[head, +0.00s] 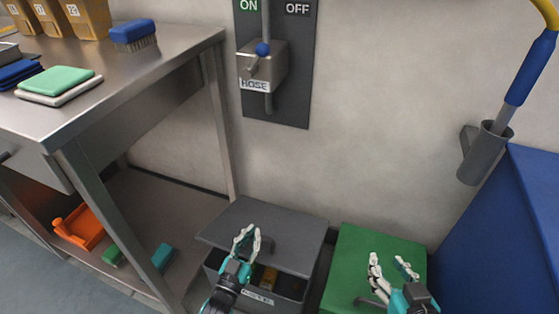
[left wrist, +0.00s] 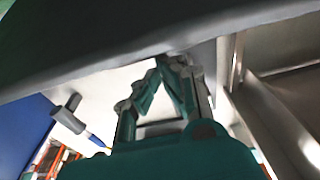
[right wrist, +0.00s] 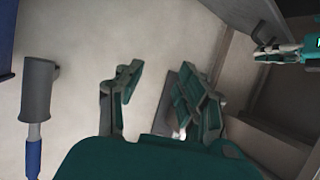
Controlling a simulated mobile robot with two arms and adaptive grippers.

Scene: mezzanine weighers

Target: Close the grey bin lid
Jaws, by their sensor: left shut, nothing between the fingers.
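The grey bin (head: 258,300) stands on the floor against the wall, with a pale label on its front. Its grey lid (head: 290,222) is partly raised. A dark gap under the lid's front edge shows a yellow-brown item (head: 269,277) inside. My left gripper (head: 247,236) is shut and empty, in front of the lid's middle in the head view. In the left wrist view its fingertips (left wrist: 168,60) are close to the edge of a dark grey panel, apparently the lid (left wrist: 110,48); contact is unclear. My right gripper (head: 390,262) is open and empty over the green lid.
A green-lidded bin (head: 355,245) stands right of the grey one. A steel table (head: 130,75) with a lower shelf is at left, its leg near the grey bin. A hose switch panel (head: 293,100) is on the wall. A blue surface (head: 505,225) bounds the right.

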